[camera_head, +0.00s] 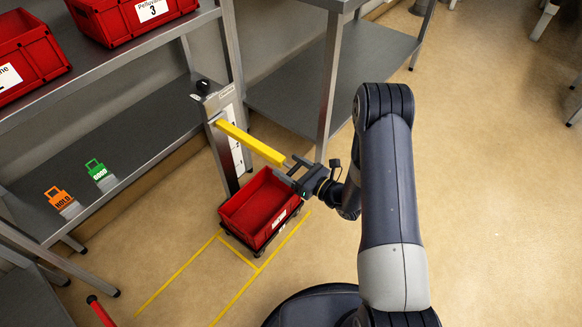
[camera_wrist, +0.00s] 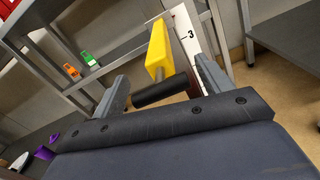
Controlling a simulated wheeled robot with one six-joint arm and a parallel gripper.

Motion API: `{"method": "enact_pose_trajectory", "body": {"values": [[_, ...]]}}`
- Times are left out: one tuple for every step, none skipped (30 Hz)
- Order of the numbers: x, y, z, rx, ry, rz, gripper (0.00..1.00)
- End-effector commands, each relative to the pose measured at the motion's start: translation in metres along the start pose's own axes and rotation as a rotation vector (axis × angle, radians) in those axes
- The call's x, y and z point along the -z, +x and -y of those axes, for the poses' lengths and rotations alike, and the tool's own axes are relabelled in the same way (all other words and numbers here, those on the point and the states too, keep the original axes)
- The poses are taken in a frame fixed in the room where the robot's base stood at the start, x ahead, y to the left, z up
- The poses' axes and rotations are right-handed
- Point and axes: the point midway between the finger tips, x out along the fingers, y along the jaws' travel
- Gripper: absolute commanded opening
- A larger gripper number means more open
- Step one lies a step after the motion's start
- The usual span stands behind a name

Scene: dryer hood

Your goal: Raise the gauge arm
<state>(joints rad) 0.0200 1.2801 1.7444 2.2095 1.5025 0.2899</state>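The gauge arm (camera_head: 250,142) is a yellow bar that sticks out from a grey upright post (camera_head: 222,130) and slopes down toward my gripper (camera_head: 286,165). In the wrist view the yellow bar (camera_wrist: 158,52) ends at a black cylindrical handle (camera_wrist: 162,90) lying crosswise. My gripper's fingers (camera_wrist: 162,88) are wide apart, one on each side of the handle. The handle nearly spans the gap between them; I cannot tell whether its ends touch the fingers. A white scale plate marked 3 (camera_wrist: 187,36) is behind the bar.
A red bin (camera_head: 262,207) stands on a low dolly below the gauge arm, inside yellow floor lines (camera_head: 178,272). A shelf unit with orange (camera_head: 58,196) and green (camera_head: 97,170) tags is at left, with red bins (camera_head: 24,52) above. Open floor lies to the right.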

Motion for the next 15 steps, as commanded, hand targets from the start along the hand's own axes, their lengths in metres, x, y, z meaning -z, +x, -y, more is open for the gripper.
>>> {"method": "enact_pose_trajectory", "body": {"values": [[0.000,0.000,0.000,0.000,0.000,0.000,0.74],[0.000,0.000,0.000,0.000,0.000,-0.001,0.74],[0.000,0.000,0.000,0.001,0.000,-0.001,0.74],[0.000,0.000,0.000,0.001,0.000,-0.001,0.74],[0.001,0.000,0.000,0.001,0.000,-0.001,0.74],[0.001,-0.001,0.000,0.001,0.000,-0.001,0.74],[0.001,-0.002,0.000,0.001,0.001,-0.001,0.74],[0.001,-0.003,0.000,0.002,0.001,-0.002,0.74],[0.001,-0.006,0.001,0.002,0.001,-0.002,0.74],[0.000,-0.009,0.001,0.003,0.001,-0.002,0.74],[0.000,-0.013,0.001,0.004,0.001,-0.001,0.74],[0.000,-0.018,0.001,0.005,0.001,-0.001,0.74],[0.000,-0.024,0.001,0.005,0.002,-0.002,0.74],[0.000,-0.029,0.001,0.007,0.004,-0.002,0.74],[0.000,-0.037,0.002,0.007,0.002,-0.002,0.74]]}}
